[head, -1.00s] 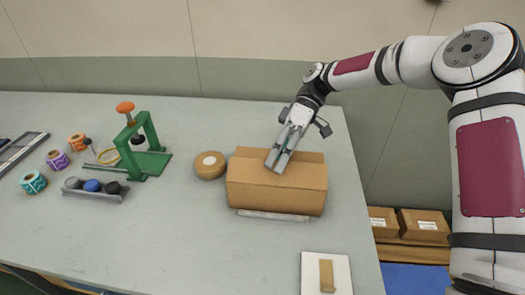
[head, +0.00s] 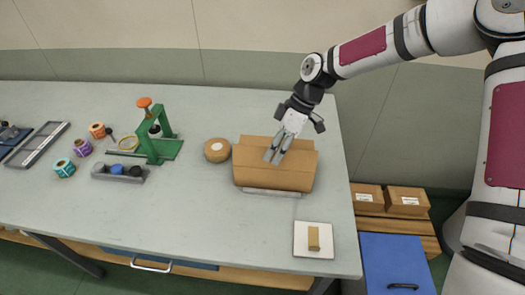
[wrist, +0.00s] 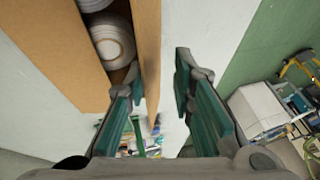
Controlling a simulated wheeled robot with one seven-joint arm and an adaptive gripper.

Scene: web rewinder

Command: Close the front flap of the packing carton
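The brown packing carton (head: 274,178) stands on the table with my gripper (head: 272,158) pointing down over its top. My gripper's two fingers are apart, and they also show open in the wrist view (wrist: 158,85). There a cardboard flap (wrist: 148,45) is seen nearly edge-on, reaching into the gap between the fingers, closer to the left one. I cannot tell whether it touches a finger. White round items (wrist: 112,38) show inside the carton, left of that flap. The gripper hides part of the carton's top in the head view.
A tape roll (head: 217,150) lies just left of the carton. A white board (head: 313,232) with a small brown piece is near the table's front right. A green press (head: 154,138) stands further left. Bare table (head: 215,210) lies in front of the carton.

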